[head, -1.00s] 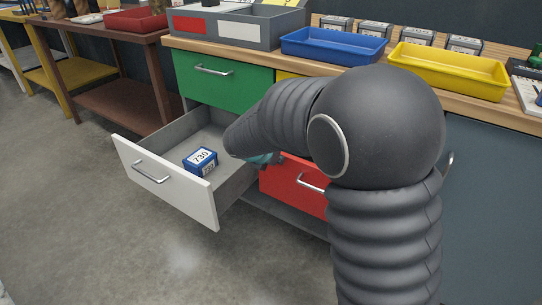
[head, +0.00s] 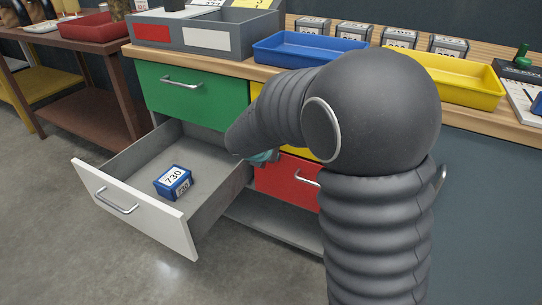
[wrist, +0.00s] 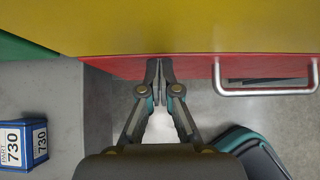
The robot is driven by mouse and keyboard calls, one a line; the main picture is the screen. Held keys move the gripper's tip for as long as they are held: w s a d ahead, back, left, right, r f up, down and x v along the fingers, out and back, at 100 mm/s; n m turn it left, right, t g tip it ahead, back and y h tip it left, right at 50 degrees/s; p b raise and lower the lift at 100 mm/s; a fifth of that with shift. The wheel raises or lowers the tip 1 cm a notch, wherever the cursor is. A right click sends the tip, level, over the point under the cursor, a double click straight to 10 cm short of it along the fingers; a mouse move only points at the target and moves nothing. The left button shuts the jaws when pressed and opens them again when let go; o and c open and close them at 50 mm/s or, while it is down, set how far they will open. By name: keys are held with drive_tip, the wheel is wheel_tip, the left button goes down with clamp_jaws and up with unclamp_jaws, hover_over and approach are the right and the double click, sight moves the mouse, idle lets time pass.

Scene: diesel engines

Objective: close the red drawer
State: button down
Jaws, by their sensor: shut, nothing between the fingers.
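The red drawer (head: 287,181) is low in the cabinet, under the yellow drawer (wrist: 180,25). In the head view my arm hides much of its front. In the wrist view its front is a thin red band (wrist: 200,66) with a metal handle (wrist: 267,91) at right. How far it stands out is hard to tell. My gripper (wrist: 160,64) is shut and empty, its fingertips at the red front, left of the handle. They look to touch it. In the head view only a teal bit of the gripper (head: 263,157) shows.
The white drawer (head: 130,208) stands wide open left of the red one, with a blue box (head: 173,182) inside. Its wall is close to my gripper's left. The green drawer (head: 195,95) is shut above. Trays stand on the worktop. The floor in front is clear.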

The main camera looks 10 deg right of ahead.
drive_tip(key=shift+w+d+r, duration=0.1)
drive_tip(key=shift+d+r, duration=0.05)
drive_tip(key=shift+d, duration=0.15)
drive_tip(key=s+a+r, duration=0.7)
drive_tip(key=s, duration=0.2)
drive_tip(key=s+d+f+m+g+y, duration=0.15)
drive_tip(key=s+f+m+g, duration=0.25)
drive_tip(key=s+m, duration=0.75)
drive_tip(key=s+d+r+m+t+y, duration=0.1)
drive_tip(key=s+d+r+m, duration=0.2)
drive_tip(key=m, duration=0.6)
drive_tip(key=s+d+r+m+t+y, duration=0.1)
drive_tip(key=s+d+r+m, duration=0.3)
drive_tip(key=s+d+m, duration=0.4)
drive_tip(key=s+y+p, duration=0.1)
drive_tip(key=s, duration=0.1)
drive_tip(key=shift+s+m, duration=0.3)
drive_tip(key=shift+m, duration=0.05)
